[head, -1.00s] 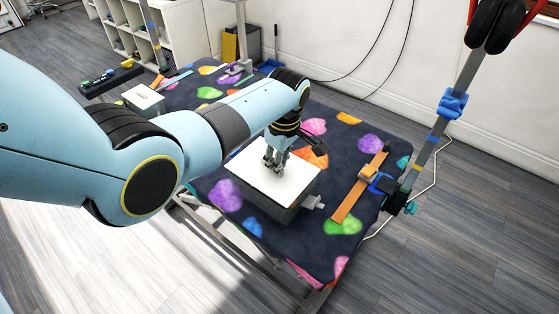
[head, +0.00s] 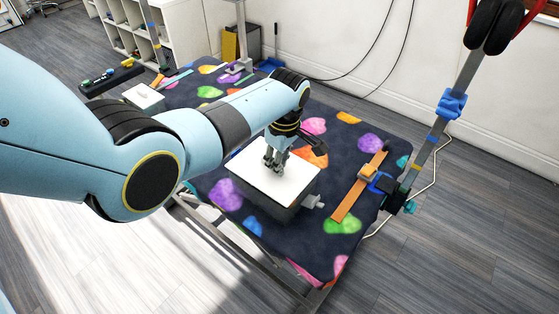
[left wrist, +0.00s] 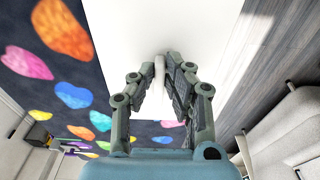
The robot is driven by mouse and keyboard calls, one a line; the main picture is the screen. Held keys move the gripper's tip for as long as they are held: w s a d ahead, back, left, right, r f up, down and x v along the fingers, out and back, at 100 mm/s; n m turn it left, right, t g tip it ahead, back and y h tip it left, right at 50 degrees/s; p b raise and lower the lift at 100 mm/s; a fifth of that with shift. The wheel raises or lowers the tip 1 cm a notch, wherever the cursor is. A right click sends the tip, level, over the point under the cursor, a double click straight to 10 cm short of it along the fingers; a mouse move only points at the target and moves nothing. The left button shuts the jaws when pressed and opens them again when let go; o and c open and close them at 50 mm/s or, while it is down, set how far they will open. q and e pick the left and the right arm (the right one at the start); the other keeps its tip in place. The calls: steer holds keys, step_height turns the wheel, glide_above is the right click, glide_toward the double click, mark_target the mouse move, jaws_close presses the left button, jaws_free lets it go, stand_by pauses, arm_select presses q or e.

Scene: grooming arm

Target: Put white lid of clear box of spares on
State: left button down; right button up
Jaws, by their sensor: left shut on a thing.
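The white lid (head: 287,183) lies over the top of a box (head: 262,203) on the patterned table, in the middle of the head view. The box walls below it look dark and see-through; its contents cannot be made out. My left gripper (head: 275,165) points down at the lid's upper left part. In the left wrist view my left gripper (left wrist: 160,85) is shut on a small white knob (left wrist: 159,66) on the lid (left wrist: 190,30). Whether the lid is fully seated on the rim cannot be told. My right gripper is not in view.
The patterned table (head: 230,197) has an orange strap (head: 345,205) and a post with blue clamps (head: 430,135) at the right. A smaller white-topped box (head: 144,96) stands at the far left. A grey piece (head: 314,202) sits beside the box.

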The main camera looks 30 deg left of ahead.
arm_select(q)
steer(key=shift+f+b, duration=0.75)
steer(key=shift+f, duration=0.2)
steer(key=c, duration=1.3)
jaws_free()
steer(key=shift+o, duration=0.2)
steer(key=shift+r, duration=0.1)
step_height(320, 180, up, 12)
steer(key=d, duration=0.1)
